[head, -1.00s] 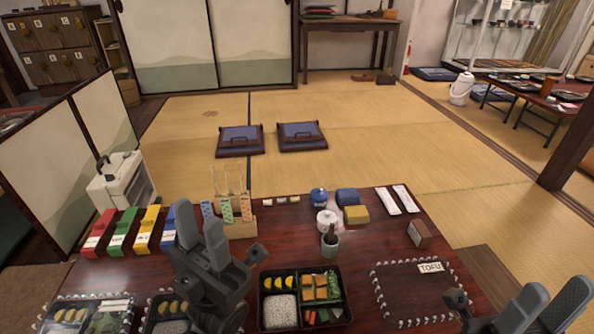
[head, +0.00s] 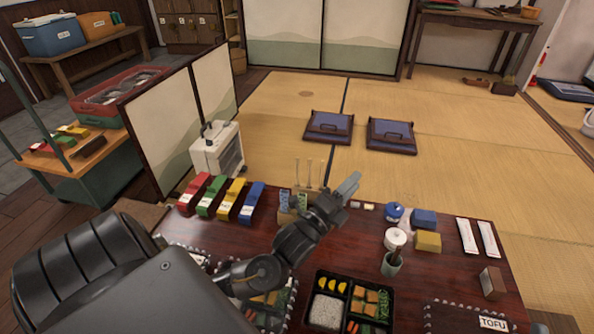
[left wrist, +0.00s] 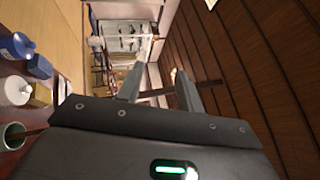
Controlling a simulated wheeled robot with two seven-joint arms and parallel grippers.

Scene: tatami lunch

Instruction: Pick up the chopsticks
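Thin chopsticks (head: 309,173) stand upright in patterned blue and green sleeves (head: 284,201) in a small stand at the back of the dark red table. My left gripper (head: 349,187) is just right of them in the head view, and its wrist covers the right part of the stand. I cannot tell whether it touches them. In the left wrist view the two fingers (left wrist: 158,74) are apart with nothing between them. The chopsticks do not show in that view. My right gripper is out of view.
Red, green, yellow and blue boxes (head: 232,198) stand left of the stand. A white lidded jar (head: 395,239), green cup (head: 391,264), yellow box (head: 427,241) and white packets (head: 467,236) are to the right. A bento (head: 345,303) lies in front.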

